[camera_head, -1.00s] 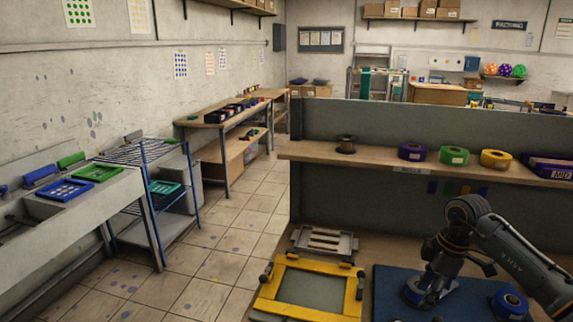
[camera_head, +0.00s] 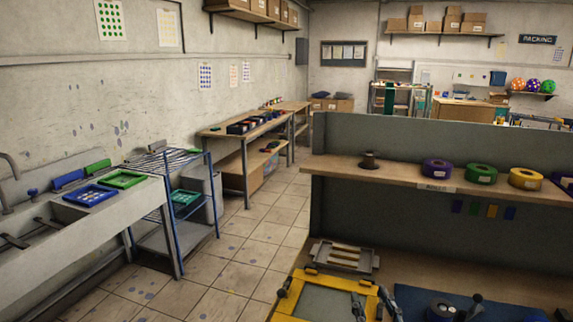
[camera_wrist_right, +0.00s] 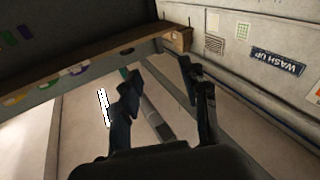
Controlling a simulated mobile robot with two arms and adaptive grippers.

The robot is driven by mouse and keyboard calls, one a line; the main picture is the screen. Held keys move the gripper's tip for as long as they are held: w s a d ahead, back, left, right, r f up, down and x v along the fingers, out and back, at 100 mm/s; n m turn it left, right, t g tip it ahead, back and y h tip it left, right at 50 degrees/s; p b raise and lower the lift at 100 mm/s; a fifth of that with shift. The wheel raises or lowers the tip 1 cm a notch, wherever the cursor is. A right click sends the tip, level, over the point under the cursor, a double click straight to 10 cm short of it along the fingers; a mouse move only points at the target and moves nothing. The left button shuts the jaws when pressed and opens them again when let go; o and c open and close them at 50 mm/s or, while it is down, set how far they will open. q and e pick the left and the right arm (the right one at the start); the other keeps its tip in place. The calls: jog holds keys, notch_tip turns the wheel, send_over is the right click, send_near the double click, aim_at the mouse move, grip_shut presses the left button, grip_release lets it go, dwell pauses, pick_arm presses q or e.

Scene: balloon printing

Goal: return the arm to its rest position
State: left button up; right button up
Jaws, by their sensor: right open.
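The rest of the right arm is out of the head view. My left gripper is not in view.
The yellow printing frame (camera_head: 318,279) and a grey tray (camera_head: 345,257) are on the bench. A raised shelf (camera_head: 400,175) behind holds purple (camera_head: 436,168), green (camera_head: 482,175) and yellow (camera_head: 525,178) rolls. The tiled floor (camera_head: 235,250) to the left is clear.

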jog(key=s+d+f+m+g+h, duration=0.35)
jog(key=s+f+g, duration=0.2)
jog(key=f, duration=0.45)
jog(key=s+f+n+g, duration=0.1)
jog(key=s+f+g, duration=0.25)
jog(key=s, duration=0.45)
jog(key=s+f+n+g+y, duration=0.1)
jog(key=s+f+g, duration=0.25)
jog(key=s, duration=0.45)
jog(key=s+f+n+g, duration=0.1)
jog(key=s+f+g, duration=0.2)
jog(key=s+f, duration=0.35)
notch_tip(320, 180, down, 28)
jog(key=s+g+b, duration=0.1)
jog(key=s+b, duration=0.1)
jog(key=s, duration=0.1)
jog(key=s+d+f+g+b, duration=0.1)
jog(key=s+d+f+b, duration=0.1)
jog(key=s+f, duration=1.3)
jog(key=shift+s+d+f, duration=0.3)
jog(key=shift+d+f, duration=0.15)
jog(key=shift+f, duration=0.2)
jog(key=shift+g, duration=0.25)
